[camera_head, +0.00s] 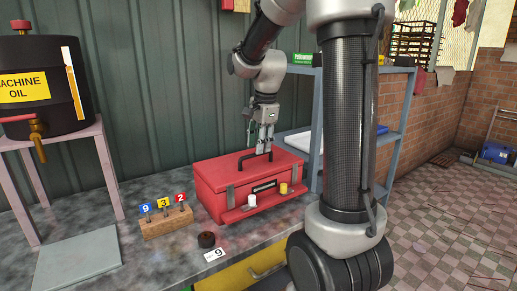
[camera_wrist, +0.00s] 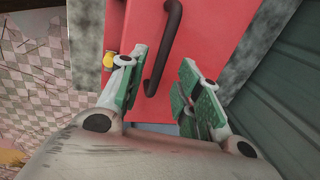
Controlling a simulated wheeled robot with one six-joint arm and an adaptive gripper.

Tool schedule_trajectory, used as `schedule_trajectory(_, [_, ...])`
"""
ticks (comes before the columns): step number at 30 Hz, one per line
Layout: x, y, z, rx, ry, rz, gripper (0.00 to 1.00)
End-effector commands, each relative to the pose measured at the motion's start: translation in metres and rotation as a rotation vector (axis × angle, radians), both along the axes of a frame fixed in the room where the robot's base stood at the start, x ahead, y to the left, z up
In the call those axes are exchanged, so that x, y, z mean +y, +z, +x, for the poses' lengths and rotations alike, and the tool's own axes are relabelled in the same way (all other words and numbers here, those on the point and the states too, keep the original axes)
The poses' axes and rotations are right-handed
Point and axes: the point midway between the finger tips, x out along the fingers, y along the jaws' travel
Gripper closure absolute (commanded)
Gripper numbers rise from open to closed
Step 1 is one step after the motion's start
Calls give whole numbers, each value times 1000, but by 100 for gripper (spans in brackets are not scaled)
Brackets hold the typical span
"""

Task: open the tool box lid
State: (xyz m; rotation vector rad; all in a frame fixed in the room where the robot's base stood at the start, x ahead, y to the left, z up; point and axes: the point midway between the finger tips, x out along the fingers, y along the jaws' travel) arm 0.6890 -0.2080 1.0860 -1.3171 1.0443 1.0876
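The red tool box (camera_head: 218,204) stands on the worktop, its lid (camera_head: 222,173) lying flat and shut. A black bar handle (camera_head: 246,157) rises from the lid's top. My gripper (camera_head: 264,150) is just above the lid at the handle, pointing down. In the wrist view my gripper (camera_wrist: 163,60) is open, its green-padded fingers on either side of the handle (camera_wrist: 164,56) over the red lid (camera_wrist: 215,30). I cannot tell whether a finger touches the handle.
A white cylinder (camera_head: 252,200) and a yellow one (camera_head: 283,188) stand on the box's front ledge. A wooden block (camera_head: 166,222) with numbered tags and a dark round piece (camera_head: 206,240) are left of and before it. A blue-grey shelf (camera_head: 391,150) stands to the right; a corrugated wall (camera_head: 160,90) is behind.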

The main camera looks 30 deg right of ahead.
Motion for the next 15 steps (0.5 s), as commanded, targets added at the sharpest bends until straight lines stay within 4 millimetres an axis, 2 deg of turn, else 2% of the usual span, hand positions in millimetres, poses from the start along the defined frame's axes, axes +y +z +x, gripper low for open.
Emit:
schedule_trajectory(1, [0,-8,1,3,0,1,66])
schedule_trajectory(6, [0,-20,4,0,1,0,66])
schedule_trajectory(14, [0,-22,4,-1,1,0,66])
schedule_trajectory(15, [0,-22,4,-1,1,0,72])
